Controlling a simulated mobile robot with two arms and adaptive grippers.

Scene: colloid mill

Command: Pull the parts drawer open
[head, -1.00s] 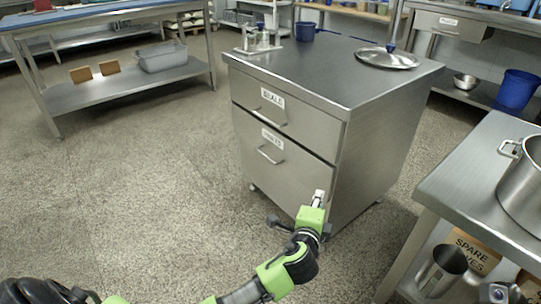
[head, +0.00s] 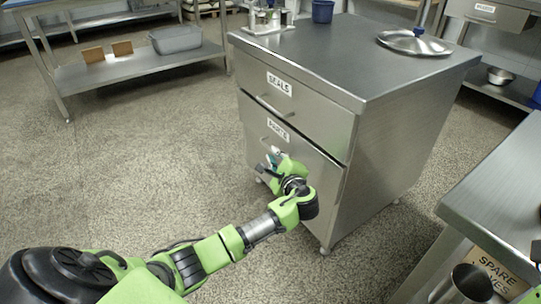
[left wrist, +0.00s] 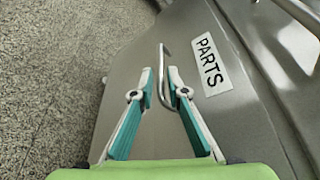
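The parts drawer (head: 310,185) is the lower, larger drawer of the steel cabinet, under the drawer labelled SEALS (head: 279,84). It looks shut. Its PARTS label (head: 278,131) also shows in the left wrist view (left wrist: 212,64). My left gripper (head: 272,157) is at the drawer front and partly hides the handle (head: 268,140). In the left wrist view, my left gripper (left wrist: 161,72) is open. The bar handle (left wrist: 163,75) lies between its two fingertips; I cannot tell whether they touch it. My right gripper is not in view.
The cabinet top bears a lid with a blue knob (head: 414,42), a blue mug (head: 322,11) and a small rack (head: 266,20). A steel table (head: 500,200) stands at the right. The floor (head: 150,160) in front of the drawers is clear.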

